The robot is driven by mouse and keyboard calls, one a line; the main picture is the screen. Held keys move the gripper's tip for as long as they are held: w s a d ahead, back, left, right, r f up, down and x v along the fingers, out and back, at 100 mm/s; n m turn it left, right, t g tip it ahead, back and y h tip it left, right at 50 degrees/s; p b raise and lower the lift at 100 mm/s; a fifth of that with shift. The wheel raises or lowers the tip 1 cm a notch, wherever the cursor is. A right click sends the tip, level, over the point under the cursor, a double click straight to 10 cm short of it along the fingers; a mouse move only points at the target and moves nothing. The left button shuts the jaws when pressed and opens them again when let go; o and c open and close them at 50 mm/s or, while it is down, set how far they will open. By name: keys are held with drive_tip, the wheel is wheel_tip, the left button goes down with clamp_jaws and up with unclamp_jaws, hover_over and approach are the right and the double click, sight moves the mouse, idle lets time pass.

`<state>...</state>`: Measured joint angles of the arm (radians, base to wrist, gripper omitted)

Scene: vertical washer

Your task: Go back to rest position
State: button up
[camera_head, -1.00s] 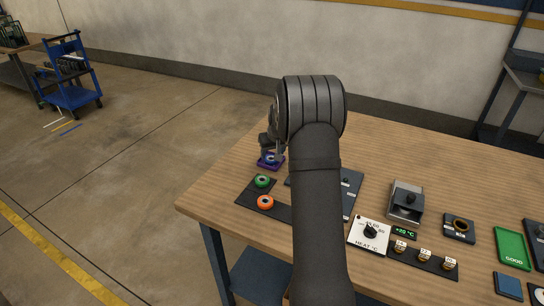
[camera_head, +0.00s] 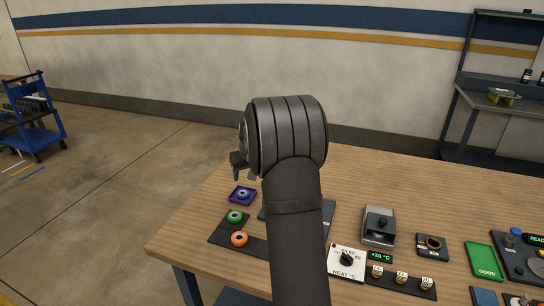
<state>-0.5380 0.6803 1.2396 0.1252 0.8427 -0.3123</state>
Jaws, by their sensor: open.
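My gripper (camera_head: 243,173) shows at the left of my dark wrist, mostly hidden behind it. Its fingers point down, apart from the table, and it is open; I see nothing held. A green ring (camera_head: 235,217) and an orange ring (camera_head: 239,239) lie on a dark mat (camera_head: 218,236) nearer to the front. My arm hides part of the dark plate (camera_head: 328,213) behind it.
Right of my arm are a grey box-like device (camera_head: 379,227), a white HEAT dial panel (camera_head: 347,263), a row of small brass parts (camera_head: 401,278), a dark block with a ring (camera_head: 432,245) and a green GOOD tray (camera_head: 484,260). The back of the table is clear.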

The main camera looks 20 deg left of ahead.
sight(243, 189)
drive_tip(key=x, duration=1.1)
drive_tip(key=shift+f, duration=0.2)
drive_tip(key=shift+w+a, duration=0.15)
drive_tip(key=shift+w, duration=0.05)
drive_tip(key=shift+r, duration=1.75)
drive_tip(key=shift+s, duration=0.1)
drive_tip(key=shift+f, duration=0.1)
